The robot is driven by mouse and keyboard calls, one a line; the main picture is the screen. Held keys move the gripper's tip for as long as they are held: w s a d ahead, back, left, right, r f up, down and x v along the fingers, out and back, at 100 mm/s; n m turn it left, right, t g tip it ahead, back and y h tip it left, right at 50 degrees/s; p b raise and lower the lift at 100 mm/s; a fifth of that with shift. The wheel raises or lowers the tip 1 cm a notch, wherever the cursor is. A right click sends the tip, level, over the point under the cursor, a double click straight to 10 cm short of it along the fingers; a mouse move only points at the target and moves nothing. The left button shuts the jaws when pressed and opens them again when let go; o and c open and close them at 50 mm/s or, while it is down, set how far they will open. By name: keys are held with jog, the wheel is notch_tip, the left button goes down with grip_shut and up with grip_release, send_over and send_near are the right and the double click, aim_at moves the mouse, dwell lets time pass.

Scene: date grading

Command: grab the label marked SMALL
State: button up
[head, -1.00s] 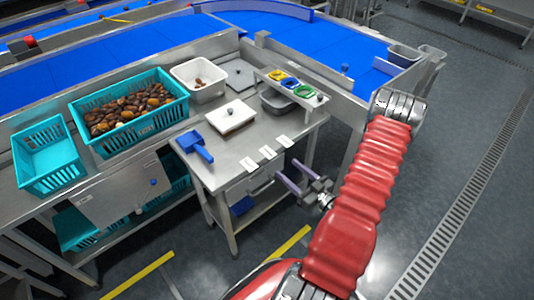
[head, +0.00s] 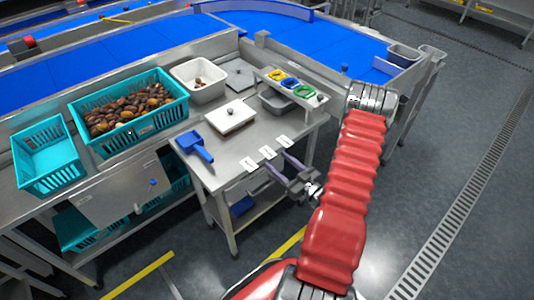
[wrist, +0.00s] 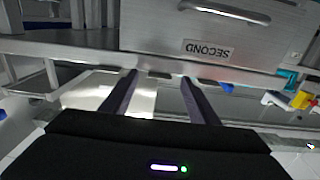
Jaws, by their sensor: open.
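Three small white labels lie in a row along the front edge of the steel side table: a left one (head: 249,163), a middle one (head: 267,153) and a right one (head: 285,142). Their print is too small to read, so I cannot tell which is marked SMALL. My gripper (head: 279,164) is open and empty, its two purple-grey fingers pointing at the table edge just in front of the middle and right labels. In the wrist view my gripper (wrist: 158,77) has its fingers apart, with the table edge beyond them.
The wrist view shows an upside-down SECOND plate (wrist: 208,50) on a metal front with a handle. On the table are a blue scoop (head: 195,146), a white-topped scale (head: 230,117) and a rack (head: 290,88) with coloured rings. A teal crate of dates (head: 165,122) stands left.

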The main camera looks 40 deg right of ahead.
jog(key=shift+w, duration=0.9)
jog(key=c, duration=1.1)
jog(key=shift+r, duration=0.1)
jog(key=shift+r, duration=4.95)
